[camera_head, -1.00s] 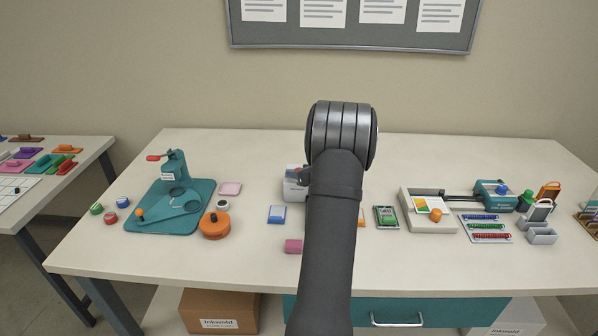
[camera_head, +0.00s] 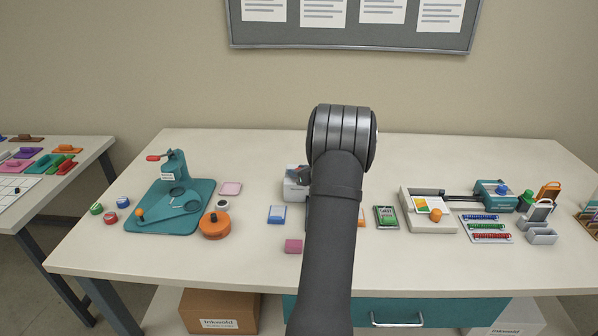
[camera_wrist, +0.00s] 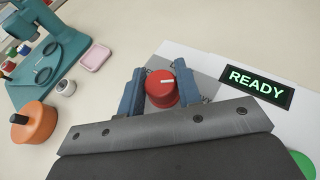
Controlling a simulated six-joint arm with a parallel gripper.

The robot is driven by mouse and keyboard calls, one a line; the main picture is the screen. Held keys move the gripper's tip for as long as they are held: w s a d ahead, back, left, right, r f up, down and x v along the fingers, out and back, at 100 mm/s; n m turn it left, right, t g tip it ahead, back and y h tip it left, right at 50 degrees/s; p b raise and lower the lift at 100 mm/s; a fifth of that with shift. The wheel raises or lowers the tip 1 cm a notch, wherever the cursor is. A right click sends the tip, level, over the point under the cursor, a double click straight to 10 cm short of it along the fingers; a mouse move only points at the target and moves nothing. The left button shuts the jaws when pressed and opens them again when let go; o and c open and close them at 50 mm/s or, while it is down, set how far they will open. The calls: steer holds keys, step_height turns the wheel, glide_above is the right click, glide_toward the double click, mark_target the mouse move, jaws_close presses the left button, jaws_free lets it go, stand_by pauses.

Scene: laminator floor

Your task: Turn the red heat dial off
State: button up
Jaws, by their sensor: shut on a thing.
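The red heat dial (camera_wrist: 161,88) shows in the wrist view on the top of the white laminator (camera_wrist: 222,118). A white pointer line runs across the dial's top. My gripper (camera_wrist: 161,90) has its two blue fingers on either side of the dial and is shut on it. A display on the laminator (camera_wrist: 257,86) reads READY in green. In the head view my arm hides the dial and most of the laminator; only its left part (camera_head: 296,190) shows.
A teal press (camera_wrist: 50,50) and an orange round tool (camera_wrist: 33,122) stand to the left. A green round button (camera_wrist: 302,164) is at the lower right of the wrist view. A white trimmer tray (camera_head: 410,213) lies right of my arm.

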steer(key=n+g+y, duration=0.2)
steer(key=n+g, duration=0.1)
steer(key=n+g+y, duration=0.2)
steer(key=n+g, duration=0.1)
steer(key=shift+f, duration=0.1)
steer(key=n+g, duration=0.6)
steer(key=shift+g+y, duration=0.3)
steer(key=shift+g, duration=0.1)
steer(key=shift+n+g, duration=0.5)
steer(key=shift+g, duration=0.1)
steer(key=o, duration=1)
steer(key=shift+c, duration=0.2)
steer(key=shift+m+t, duration=0.4)
steer(key=shift+t, duration=0.1)
